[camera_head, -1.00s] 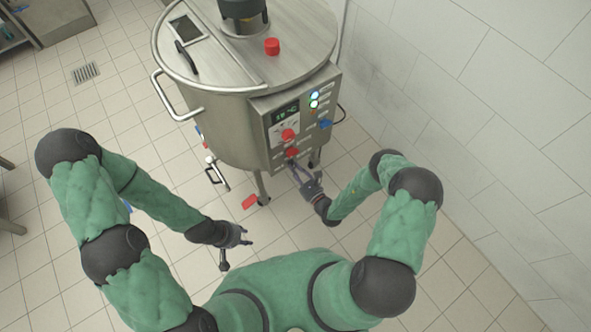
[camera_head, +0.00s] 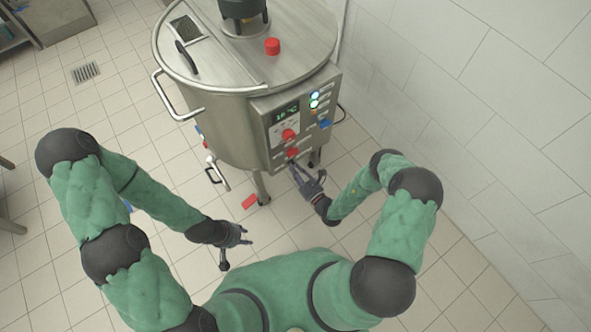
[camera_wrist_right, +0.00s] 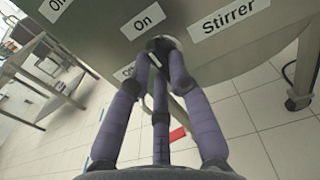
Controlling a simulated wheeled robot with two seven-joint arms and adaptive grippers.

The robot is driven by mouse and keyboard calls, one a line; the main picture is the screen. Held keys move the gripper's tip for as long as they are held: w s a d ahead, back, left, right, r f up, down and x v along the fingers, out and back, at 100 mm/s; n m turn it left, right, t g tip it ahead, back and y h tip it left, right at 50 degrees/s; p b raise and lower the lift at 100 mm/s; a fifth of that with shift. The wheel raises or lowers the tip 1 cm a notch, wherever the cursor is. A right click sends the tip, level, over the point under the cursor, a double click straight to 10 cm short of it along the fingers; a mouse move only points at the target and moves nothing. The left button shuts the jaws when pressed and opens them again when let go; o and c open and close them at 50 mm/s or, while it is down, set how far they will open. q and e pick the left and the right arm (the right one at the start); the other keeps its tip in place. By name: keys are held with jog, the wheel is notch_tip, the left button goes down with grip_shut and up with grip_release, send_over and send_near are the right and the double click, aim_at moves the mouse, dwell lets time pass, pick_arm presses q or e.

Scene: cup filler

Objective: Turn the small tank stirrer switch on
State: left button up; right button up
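The stirrer switch (camera_wrist_right: 160,41) is a small dark knob in a pale ring on the tank's control box (camera_head: 279,165). In the right wrist view it sits between an "On" label (camera_wrist_right: 143,20) and a "Stirrer" label (camera_wrist_right: 228,14). My right gripper (camera_head: 295,167) reaches the lower edge of the box. In the wrist view its purple fingers (camera_wrist_right: 160,58) converge tightly on the knob and partly cover it; the exact contact is hard to see. The switch is too small to make out in the head view. My left gripper (camera_head: 237,253) is open and empty above the floor.
The steel tank (camera_head: 215,110) carries red knobs (camera_head: 289,134) above the switch, lit buttons (camera_head: 314,99) and a blue switch (camera_head: 325,124). A side handle (camera_head: 165,97) and valve lever (camera_head: 215,172) project left. A white tiled wall (camera_head: 480,110) stands right.

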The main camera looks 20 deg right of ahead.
jog(key=o, duration=0.4)
jog(key=shift+o, duration=0.2)
jog(key=v, duration=1.2)
